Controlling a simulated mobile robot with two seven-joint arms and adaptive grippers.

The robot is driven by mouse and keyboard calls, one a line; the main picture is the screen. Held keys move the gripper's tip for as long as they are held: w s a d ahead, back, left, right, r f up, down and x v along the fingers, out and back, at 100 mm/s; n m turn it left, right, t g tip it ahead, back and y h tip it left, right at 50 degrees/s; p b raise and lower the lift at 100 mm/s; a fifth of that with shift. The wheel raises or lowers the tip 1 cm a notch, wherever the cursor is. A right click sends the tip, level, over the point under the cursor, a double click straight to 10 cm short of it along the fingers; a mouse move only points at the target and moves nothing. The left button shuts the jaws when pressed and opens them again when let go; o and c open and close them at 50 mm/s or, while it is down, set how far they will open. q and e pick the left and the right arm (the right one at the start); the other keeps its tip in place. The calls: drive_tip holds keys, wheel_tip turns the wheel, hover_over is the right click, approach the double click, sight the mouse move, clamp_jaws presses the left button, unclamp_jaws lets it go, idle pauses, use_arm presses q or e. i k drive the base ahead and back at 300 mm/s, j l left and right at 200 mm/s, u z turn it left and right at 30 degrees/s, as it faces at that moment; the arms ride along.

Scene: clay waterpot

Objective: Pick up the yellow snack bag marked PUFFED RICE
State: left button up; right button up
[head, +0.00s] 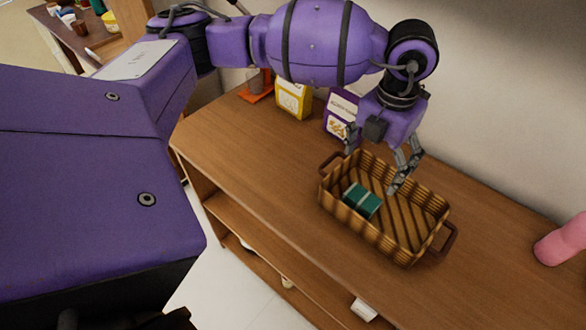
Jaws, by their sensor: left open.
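A yellow bag (293,98) with a pale label stands upright at the back of the wooden shelf top, near the wall; its lettering is too small to read. My arm passes in front of its upper part and hides some of it. My left gripper (373,170) is open and empty, pointing down at the wicker basket, to the right of and nearer than the yellow bag. It is apart from the bag. My right gripper does not show.
A purple bag (340,114) stands just right of the yellow one, partly behind my gripper. An orange stand (258,90) is to the left. The wicker basket (382,238) holds a green box (362,200). A pink object (561,240) is far right. The shelf's left front is clear.

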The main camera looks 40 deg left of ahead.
sight(295, 99)
drive_tip(key=j+z, duration=0.1)
drive_tip(key=j, duration=0.55)
drive_tip(key=i+j, duration=0.1)
drive_tip(key=j, duration=0.6)
drive_tip(key=i+z, duration=0.05)
